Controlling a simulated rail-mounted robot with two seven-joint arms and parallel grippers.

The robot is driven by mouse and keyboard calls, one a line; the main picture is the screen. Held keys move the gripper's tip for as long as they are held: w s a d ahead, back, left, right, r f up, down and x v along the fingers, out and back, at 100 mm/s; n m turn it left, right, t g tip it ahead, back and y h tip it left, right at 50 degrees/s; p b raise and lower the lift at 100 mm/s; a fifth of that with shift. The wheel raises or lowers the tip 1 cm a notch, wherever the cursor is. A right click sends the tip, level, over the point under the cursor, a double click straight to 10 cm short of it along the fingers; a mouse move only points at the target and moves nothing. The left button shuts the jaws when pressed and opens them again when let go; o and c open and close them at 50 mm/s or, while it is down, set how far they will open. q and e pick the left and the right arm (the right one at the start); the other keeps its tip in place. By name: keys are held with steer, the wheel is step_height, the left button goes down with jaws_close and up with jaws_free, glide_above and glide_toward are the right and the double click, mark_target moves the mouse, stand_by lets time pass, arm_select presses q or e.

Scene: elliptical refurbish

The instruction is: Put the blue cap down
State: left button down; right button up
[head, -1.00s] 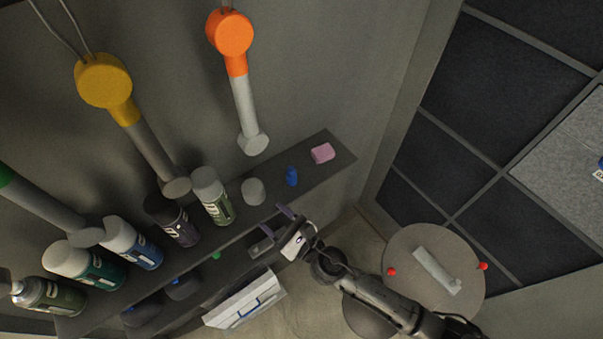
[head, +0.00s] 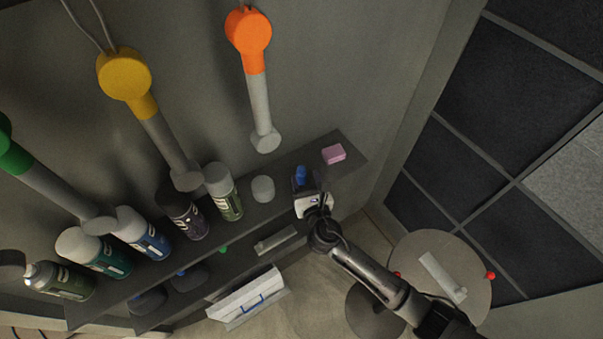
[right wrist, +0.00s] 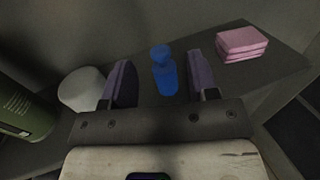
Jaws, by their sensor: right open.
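The blue cap (head: 300,176) is on the dark upper shelf, between a whitish rounded cap and a pink block. In the right wrist view the blue cap (right wrist: 165,76) shows a small upper part and a wider lower part. My right gripper (head: 309,190) is at the front edge of the shelf, at the cap. Its jaws are open (right wrist: 159,70), one finger on each side of the cap, with a visible gap on both sides. My left gripper is not in view.
The whitish cap (head: 263,189) and pink block (head: 334,154) flank the blue cap. Several spray cans, such as the green-labelled one (head: 224,195), stand to the left. An orange-headed tool (head: 249,35) hangs on the wall behind. A round table (head: 420,245) stands at the right.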

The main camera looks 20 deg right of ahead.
mark_target(303, 172)
steer(key=shift+w+d+f, duration=0.1)
steer(key=shift+w+d, duration=0.05)
steer(key=shift+w, duration=1.45)
steer(key=shift+w+d, duration=0.15)
steer(key=shift+w, duration=1.4)
steer(key=shift+c, duration=0.2)
jaws_close()
